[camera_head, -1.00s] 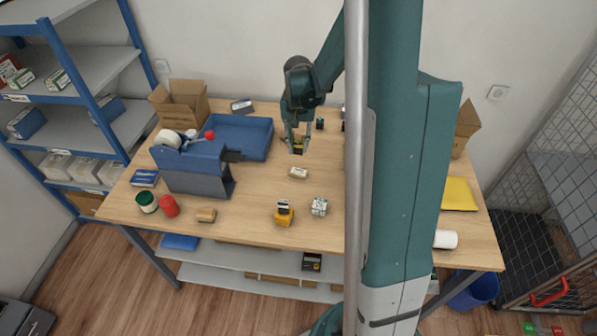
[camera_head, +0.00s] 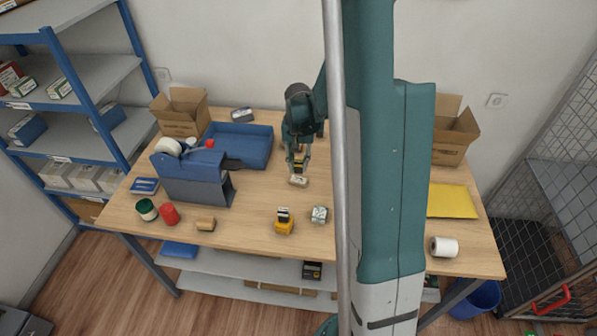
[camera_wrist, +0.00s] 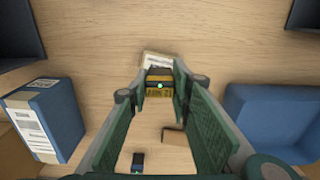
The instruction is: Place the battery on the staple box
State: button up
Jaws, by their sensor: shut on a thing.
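The battery (camera_wrist: 159,91) is a small black and yellow block between the fingers of my gripper (camera_wrist: 158,95), which is shut on it. In the head view the battery (camera_head: 299,166) shows as a dark and yellow patch at the fingertips of my gripper (camera_head: 299,164). A small cream box with printing, seemingly the staple box (camera_head: 298,181), lies on the table just in front of the gripper. In the wrist view the staple box (camera_wrist: 167,60) appears just beyond the battery, partly hidden by it. I cannot tell whether the two touch.
A blue tray (camera_head: 261,133) and a blue machine (camera_head: 196,184) stand left. A yellow and black item (camera_head: 284,222) and a small white patterned box (camera_head: 320,214) lie nearer the front edge. The wrist view shows a blue labelled box (camera_wrist: 42,115) at left. My arm hides the table's right-middle.

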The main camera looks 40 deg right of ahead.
aim_at(299, 171)
jog(key=shift+f, duration=2.05)
jog(key=shift+f, duration=0.2)
jog(key=o, duration=0.9)
jog(key=shift+r, duration=0.25)
jog(key=shift+r, duration=5.95)
